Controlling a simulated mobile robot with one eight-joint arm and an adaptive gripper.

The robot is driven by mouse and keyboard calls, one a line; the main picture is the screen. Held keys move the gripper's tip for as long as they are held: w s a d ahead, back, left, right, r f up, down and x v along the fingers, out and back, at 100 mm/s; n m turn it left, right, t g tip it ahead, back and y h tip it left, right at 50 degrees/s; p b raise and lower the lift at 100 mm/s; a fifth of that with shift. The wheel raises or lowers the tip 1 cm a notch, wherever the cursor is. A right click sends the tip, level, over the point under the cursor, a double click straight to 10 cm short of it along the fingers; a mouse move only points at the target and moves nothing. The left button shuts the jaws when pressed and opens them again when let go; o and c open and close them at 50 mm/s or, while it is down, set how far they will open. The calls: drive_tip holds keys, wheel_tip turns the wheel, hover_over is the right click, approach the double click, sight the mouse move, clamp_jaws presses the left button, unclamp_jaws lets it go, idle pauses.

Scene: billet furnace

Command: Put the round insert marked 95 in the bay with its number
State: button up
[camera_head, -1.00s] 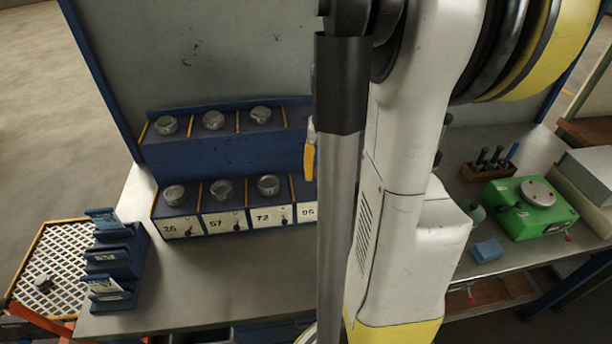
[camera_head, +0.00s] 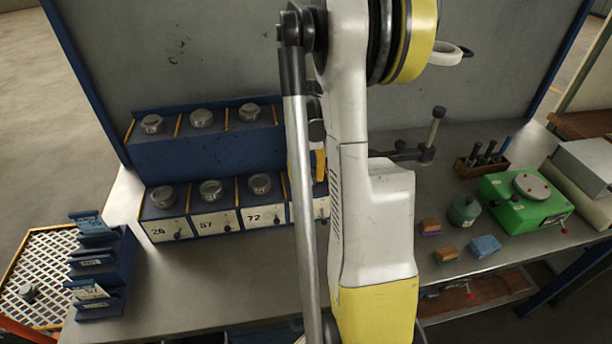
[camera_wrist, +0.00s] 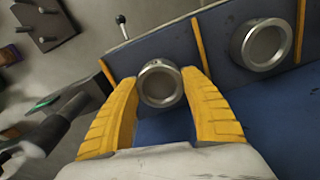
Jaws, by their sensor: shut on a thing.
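My gripper (camera_wrist: 160,74) has its yellow fingers closed around a round metal insert (camera_wrist: 161,88), seen in the wrist view at a blue rack (camera_wrist: 270,110). The held insert's number cannot be read, and whether it rests on the rack is unclear. In the head view the blue rack (camera_head: 205,158) has two tiers. Round inserts sit in the lower bays labelled 26 (camera_head: 160,229), 57 (camera_head: 212,221) and 72 (camera_head: 257,216). A fourth label (camera_head: 322,207) is mostly hidden by my arm. A yellow finger (camera_head: 320,165) shows behind my arm.
Another insert (camera_wrist: 263,45) sits beside the held one, across an orange divider. Upper-tier inserts include one at far left (camera_head: 151,124). A blue stepped holder (camera_head: 112,262) stands at left. A green device (camera_head: 525,200) and small blocks (camera_head: 484,246) lie at right. The front bench is clear.

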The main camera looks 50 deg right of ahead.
sight(306, 175)
drive_tip(key=o, duration=1)
drive_tip(key=shift+f, duration=0.15)
drive_tip(key=o, duration=0.4)
wheel_tip(306, 175, up, 12)
drive_tip(key=r+p, duration=0.1)
drive_tip(key=p, duration=0.2)
drive_tip(key=w+a+r+n+t+h, duration=0.1)
drive_tip(key=a+r+n+t, duration=0.3)
drive_tip(key=a, duration=1.3)
drive_tip(key=s+a+n+t, duration=0.1)
drive_tip(key=s+a+n, duration=0.1)
drive_tip(key=a, duration=0.4)
drive_tip(key=s+a+r+n+t, duration=0.1)
drive_tip(key=s+a+n, duration=0.1)
drive_tip(key=a, duration=0.4)
drive_tip(key=s+a+n+t+y, duration=0.1)
drive_tip(key=s+a+n, duration=0.1)
drive_tip(key=a, duration=0.4)
drive_tip(key=shift+s+r, duration=0.15)
